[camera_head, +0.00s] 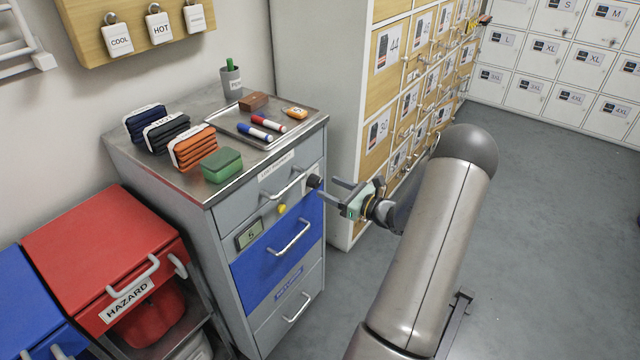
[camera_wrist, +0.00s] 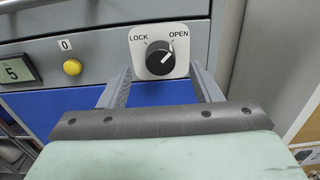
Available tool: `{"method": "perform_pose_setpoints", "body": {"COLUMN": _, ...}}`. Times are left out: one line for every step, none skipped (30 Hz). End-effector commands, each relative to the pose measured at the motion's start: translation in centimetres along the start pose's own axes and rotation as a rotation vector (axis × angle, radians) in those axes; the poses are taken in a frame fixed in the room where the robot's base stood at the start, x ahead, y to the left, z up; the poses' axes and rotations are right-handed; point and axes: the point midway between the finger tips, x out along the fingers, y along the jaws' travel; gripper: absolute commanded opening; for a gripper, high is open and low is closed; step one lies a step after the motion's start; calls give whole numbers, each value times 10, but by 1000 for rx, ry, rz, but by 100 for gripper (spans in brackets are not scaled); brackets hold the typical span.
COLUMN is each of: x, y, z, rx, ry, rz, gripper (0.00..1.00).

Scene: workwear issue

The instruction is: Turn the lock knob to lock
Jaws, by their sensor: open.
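The lock knob (camera_wrist: 160,58) is a dark round knob on a white plate marked LOCK on the left and OPEN on the right. In the wrist view its pale pointer line is turned up and right, toward OPEN. In the head view the knob (camera_head: 313,181) shows as a dark stub on the front of the grey drawer cabinet. My gripper (camera_head: 339,193) is open and empty, in front of the knob and apart from it. In the wrist view its two fingers (camera_wrist: 164,88) point at the plate, one toward each side of it.
The cabinet has drawer handles (camera_head: 293,238), a yellow button (camera_wrist: 72,67) and a small display reading 5 (camera_wrist: 14,70). Its top (camera_head: 228,190) holds folded cloths, markers and a tray. Red HAZARD bin (camera_head: 100,250) stands left, wooden lockers (camera_head: 378,130) right. Floor at right is clear.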

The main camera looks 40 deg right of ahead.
Motion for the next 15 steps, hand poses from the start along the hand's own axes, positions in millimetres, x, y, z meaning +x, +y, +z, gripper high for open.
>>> {"method": "perform_pose_setpoints", "body": {"x": 11, "y": 1, "z": -1, "rx": 0, "ry": 0, "rz": 3, "gripper": 58}}
{"method": "perform_pose_setpoints", "body": {"x": 16, "y": 1, "z": 0, "rx": 1, "ry": 0, "rz": 2, "gripper": 58}}
{"method": "perform_pose_setpoints", "body": {"x": 22, "y": 1, "z": 0, "rx": 1, "ry": -1, "rz": 2, "gripper": 58}}
{"method": "perform_pose_setpoints", "body": {"x": 27, "y": 1, "z": -1, "rx": 0, "ry": 0, "rz": 3, "gripper": 58}}
{"method": "perform_pose_setpoints", "body": {"x": 31, "y": 1, "z": -1, "rx": 1, "ry": 1, "rz": 2, "gripper": 58}}
{"method": "perform_pose_setpoints", "body": {"x": 35, "y": 0, "z": -1, "rx": 1, "ry": 1, "rz": 1, "gripper": 58}}
{"method": "perform_pose_setpoints", "body": {"x": 38, "y": 0, "z": 0, "rx": 0, "ry": 0, "rz": 1, "gripper": 58}}
{"method": "perform_pose_setpoints", "body": {"x": 40, "y": 0, "z": 0, "rx": 0, "ry": 0, "rz": 1, "gripper": 58}}
{"method": "perform_pose_setpoints", "body": {"x": 43, "y": 0, "z": 0, "rx": 0, "ry": 0, "rz": 1, "gripper": 58}}
{"method": "perform_pose_setpoints", "body": {"x": 45, "y": 0, "z": 0, "rx": 0, "ry": 0, "rz": 1, "gripper": 58}}
{"method": "perform_pose_setpoints", "body": {"x": 46, "y": 0, "z": 0, "rx": 0, "ry": 0, "rz": 1, "gripper": 58}}
{"method": "perform_pose_setpoints", "body": {"x": 47, "y": 0, "z": 0, "rx": 0, "ry": 0, "rz": 1, "gripper": 58}}
{"method": "perform_pose_setpoints", "body": {"x": 48, "y": 0, "z": 0, "rx": 0, "ry": 0, "rz": 1, "gripper": 58}}
{"method": "perform_pose_setpoints", "body": {"x": 48, "y": 0, "z": 0, "rx": 0, "ry": 0, "rz": 1, "gripper": 58}}
{"method": "perform_pose_setpoints", "body": {"x": 48, "y": 0, "z": 0, "rx": 0, "ry": 1, "rz": 1, "gripper": 58}}
